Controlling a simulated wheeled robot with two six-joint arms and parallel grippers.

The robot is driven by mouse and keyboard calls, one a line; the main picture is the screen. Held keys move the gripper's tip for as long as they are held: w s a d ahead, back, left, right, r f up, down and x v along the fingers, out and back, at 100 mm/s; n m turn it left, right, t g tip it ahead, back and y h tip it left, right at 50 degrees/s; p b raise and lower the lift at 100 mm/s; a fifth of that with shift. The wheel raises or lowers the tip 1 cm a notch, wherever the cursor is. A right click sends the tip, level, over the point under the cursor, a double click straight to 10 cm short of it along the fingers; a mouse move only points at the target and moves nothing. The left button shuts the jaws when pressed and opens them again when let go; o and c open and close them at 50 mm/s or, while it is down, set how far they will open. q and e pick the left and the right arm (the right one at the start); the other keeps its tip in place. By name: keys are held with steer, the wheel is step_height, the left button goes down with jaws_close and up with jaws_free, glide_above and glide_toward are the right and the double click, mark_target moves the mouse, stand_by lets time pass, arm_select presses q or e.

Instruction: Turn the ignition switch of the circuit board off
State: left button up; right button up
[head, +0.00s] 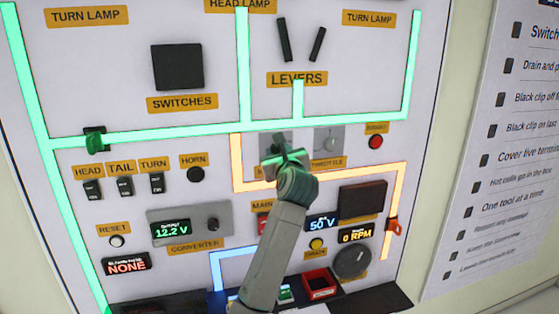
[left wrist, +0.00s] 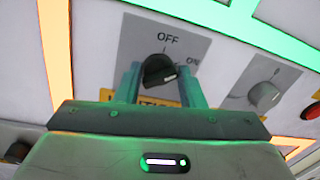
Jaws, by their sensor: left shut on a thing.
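The ignition switch (left wrist: 158,70) is a dark rotary knob on a grey plate marked OFF above and ON to the upper right. Its white mark points right, roughly toward ON and away from OFF. My left gripper (left wrist: 160,84) has its two green fingers on either side of the knob and is shut on it. In the head view my left gripper (head: 288,160) is at the board's middle and hides most of the knob; part of the switch's grey plate (head: 275,138) shows above it. The circuit board (head: 205,215) stands upright. My right gripper is in neither view.
The throttle knob (head: 329,143) sits close to the right of the ignition plate, with a red button (head: 376,142) beyond it. Levers (head: 284,40) stick out above. A converter panel (head: 190,225) is at lower left. A dark ledge with a red tray (head: 319,284) runs below.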

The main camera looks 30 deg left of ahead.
arm_select(q)
steer(key=n+b, duration=0.3)
steer(key=b, duration=0.2)
steer(key=n+b, duration=0.4)
steer(key=b, duration=0.2)
steer(key=n+y+b, duration=0.1)
steer(key=n+b, duration=0.3)
steer(key=b, duration=0.1)
steer(key=shift+f+b, duration=0.35)
steer(key=shift+f, duration=0.05)
